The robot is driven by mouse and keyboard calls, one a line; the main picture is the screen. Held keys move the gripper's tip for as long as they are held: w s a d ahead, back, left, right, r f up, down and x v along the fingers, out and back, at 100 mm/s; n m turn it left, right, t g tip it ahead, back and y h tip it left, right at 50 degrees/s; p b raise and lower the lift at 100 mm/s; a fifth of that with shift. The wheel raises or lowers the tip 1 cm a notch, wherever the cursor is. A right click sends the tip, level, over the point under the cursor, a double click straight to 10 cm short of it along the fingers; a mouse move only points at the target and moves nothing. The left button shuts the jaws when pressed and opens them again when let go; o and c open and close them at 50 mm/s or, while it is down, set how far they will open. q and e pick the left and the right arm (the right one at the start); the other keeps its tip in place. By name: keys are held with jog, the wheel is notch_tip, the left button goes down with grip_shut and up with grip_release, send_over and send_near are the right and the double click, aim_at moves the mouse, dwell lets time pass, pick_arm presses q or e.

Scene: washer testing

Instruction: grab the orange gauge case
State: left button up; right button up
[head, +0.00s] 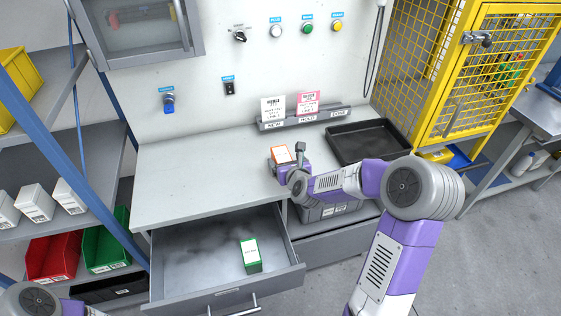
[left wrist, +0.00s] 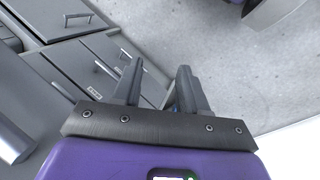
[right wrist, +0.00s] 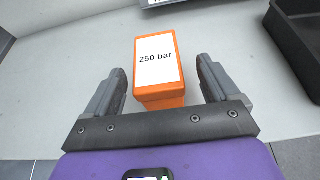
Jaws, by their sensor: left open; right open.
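The orange gauge case (right wrist: 159,90) has a white label reading "250 bar" and stands on the grey worktop. In the right wrist view it sits between the two fingers of my right gripper (right wrist: 163,82), with a gap on each side. In the head view the orange case (head: 281,154) shows partly, with my right gripper (head: 291,156) over it and hiding some of it. My right gripper is open. My left gripper (left wrist: 157,85) is open and empty, away from the worktop, above the floor near drawer fronts.
An open drawer (head: 200,285) below the worktop (head: 190,170) holds a green-and-white box (head: 250,255). A black tray (head: 350,132) lies to the right on the worktop. A card holder (head: 300,119) stands at the back. The worktop's left part is clear.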

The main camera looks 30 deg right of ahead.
aim_at(281, 156)
jog(key=x, duration=0.4)
jog(key=shift+w+a+f, duration=0.1)
jog(key=shift+w+f, duration=0.1)
jog(key=shift+w, duration=0.05)
jog(key=shift+r, duration=0.1)
jog(key=c, duration=1.2)
